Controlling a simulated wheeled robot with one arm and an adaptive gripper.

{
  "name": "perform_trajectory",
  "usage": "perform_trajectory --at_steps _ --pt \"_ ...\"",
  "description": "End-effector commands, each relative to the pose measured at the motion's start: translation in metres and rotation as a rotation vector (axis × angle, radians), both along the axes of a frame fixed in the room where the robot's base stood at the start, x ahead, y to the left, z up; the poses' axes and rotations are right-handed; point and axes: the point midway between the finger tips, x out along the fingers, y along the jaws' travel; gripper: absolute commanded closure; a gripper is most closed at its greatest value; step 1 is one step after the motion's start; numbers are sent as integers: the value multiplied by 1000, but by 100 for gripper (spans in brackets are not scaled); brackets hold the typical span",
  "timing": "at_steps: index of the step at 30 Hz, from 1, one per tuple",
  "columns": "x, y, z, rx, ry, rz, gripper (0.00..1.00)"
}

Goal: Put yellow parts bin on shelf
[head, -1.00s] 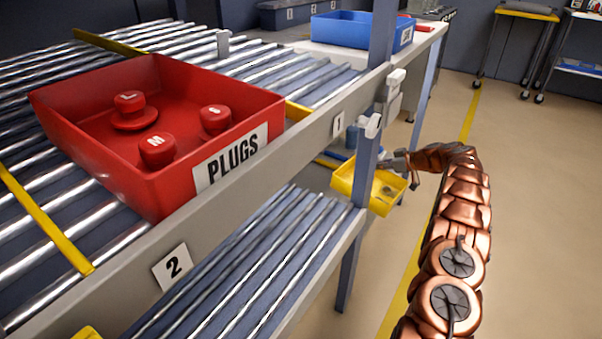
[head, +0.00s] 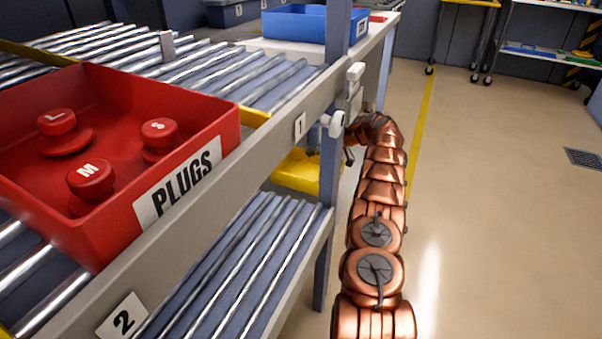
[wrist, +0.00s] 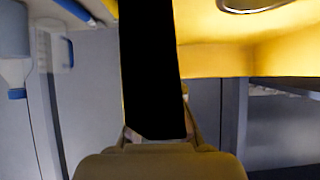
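The yellow parts bin (head: 296,174) is at the far end of the lower roller shelf (head: 232,268), partly behind the shelf's upright post. I cannot tell whether it touches the rollers. My gripper (head: 318,150) is at the bin's right side, mostly hidden by the post and the white fittings. In the wrist view the bin's yellow wall (wrist: 225,60) is right against the gripper, with a dark finger across the middle. The gripper appears shut on the bin's edge; the fingertips do not show clearly. The bin's inside is mostly hidden.
A red PLUGS bin (head: 215,125) with three red plugs stands on the upper rollers. A blue bin (head: 300,24) sits on the white table behind. The grey upright post (head: 325,220) and white fittings (head: 352,85) are close to my arm. The floor to the right is clear.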

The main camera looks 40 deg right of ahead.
Motion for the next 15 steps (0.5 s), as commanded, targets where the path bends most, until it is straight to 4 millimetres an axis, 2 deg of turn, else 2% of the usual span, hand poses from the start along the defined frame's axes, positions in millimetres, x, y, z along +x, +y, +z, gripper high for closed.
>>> perform_trajectory --at_steps 5,10,15 --pt "-1 0 -15 -2 10 0 100" --pt "0 2 -42 0 10 4 100" --pt "0 3 -55 0 9 4 100"
